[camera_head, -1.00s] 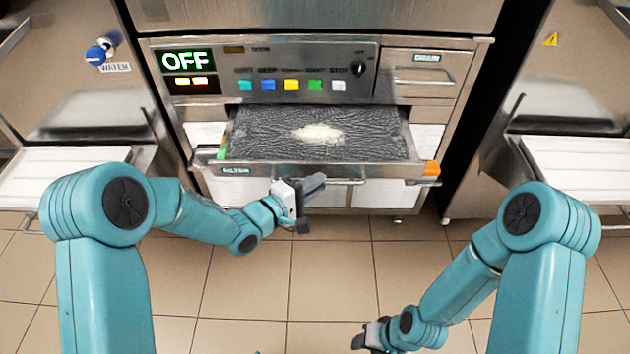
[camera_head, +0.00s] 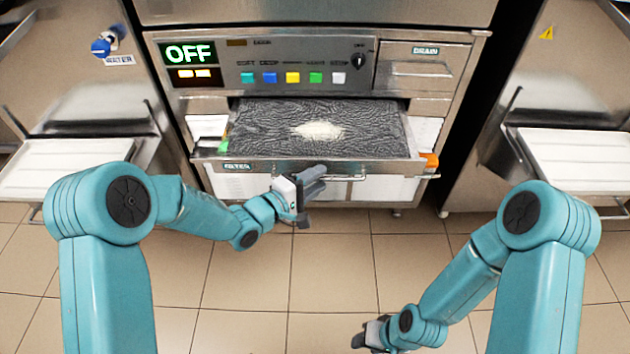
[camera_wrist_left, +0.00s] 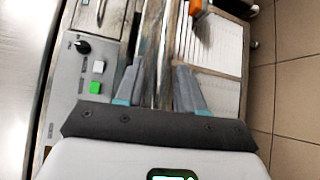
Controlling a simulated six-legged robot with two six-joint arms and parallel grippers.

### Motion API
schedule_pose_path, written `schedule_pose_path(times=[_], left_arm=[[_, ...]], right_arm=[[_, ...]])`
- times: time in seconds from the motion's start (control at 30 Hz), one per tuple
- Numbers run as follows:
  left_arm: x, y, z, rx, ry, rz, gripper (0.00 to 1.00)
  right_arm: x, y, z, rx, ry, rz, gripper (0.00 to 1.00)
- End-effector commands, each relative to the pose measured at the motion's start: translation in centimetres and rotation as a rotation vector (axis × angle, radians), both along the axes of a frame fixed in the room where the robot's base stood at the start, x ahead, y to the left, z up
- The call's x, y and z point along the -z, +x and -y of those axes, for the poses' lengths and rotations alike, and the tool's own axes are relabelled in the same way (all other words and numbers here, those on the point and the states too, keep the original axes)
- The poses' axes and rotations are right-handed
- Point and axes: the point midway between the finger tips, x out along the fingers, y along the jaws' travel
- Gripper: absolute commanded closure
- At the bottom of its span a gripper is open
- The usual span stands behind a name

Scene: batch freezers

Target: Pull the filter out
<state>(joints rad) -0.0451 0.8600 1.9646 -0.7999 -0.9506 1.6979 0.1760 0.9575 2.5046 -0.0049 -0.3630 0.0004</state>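The filter (camera_head: 265,130) is a wide drawer with a dark crinkled mesh and a pale heap in the middle. It sticks out of the machine below the control panel, its front labelled "FILTER". A bar handle (camera_head: 350,178) runs along the front. My left gripper (camera_head: 318,180) is at the handle's left part and hides some of it. In the left wrist view, its two fingers (camera_wrist_left: 157,90) are apart, with metal strips of the drawer front between them; contact is unclear. My right gripper (camera_head: 368,336) hangs low over the floor, far from the filter; its fingers are unclear.
The control panel (camera_head: 215,78) reads "OFF" and has coloured buttons and a black knob (camera_head: 359,60). A drawer labelled "DRAIN" (camera_head: 424,70) is at upper right. White trays (camera_head: 65,167) and (camera_head: 580,158) stand at both sides. Tiled floor (camera_head: 330,265) before the machine is clear.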

Motion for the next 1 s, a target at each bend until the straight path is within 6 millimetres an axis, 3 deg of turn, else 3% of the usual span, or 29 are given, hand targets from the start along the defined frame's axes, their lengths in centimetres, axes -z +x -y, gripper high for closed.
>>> schedule_pose_path(times=[0.27, 0.7, 1.0], left_arm=[[-0.4, -1.3, -1.5, -0.003, 0.0, -0.001, 0.62], [-2.0, -8.9, -9.4, -0.005, 0.0, -0.001, 0.62], [-2.3, -11.2, -11.5, -0.001, 0.0, -0.001, 0.62]], right_arm=[[-0.5, 0.0, 0.0, 0.0, 0.0, 0.0, 0.57], [-2.3, 0.0, 0.0, 0.0, 0.0, 0.0, 0.57], [-2.7, 0.0, 0.0, 0.0, 0.0, 0.0, 0.57]])
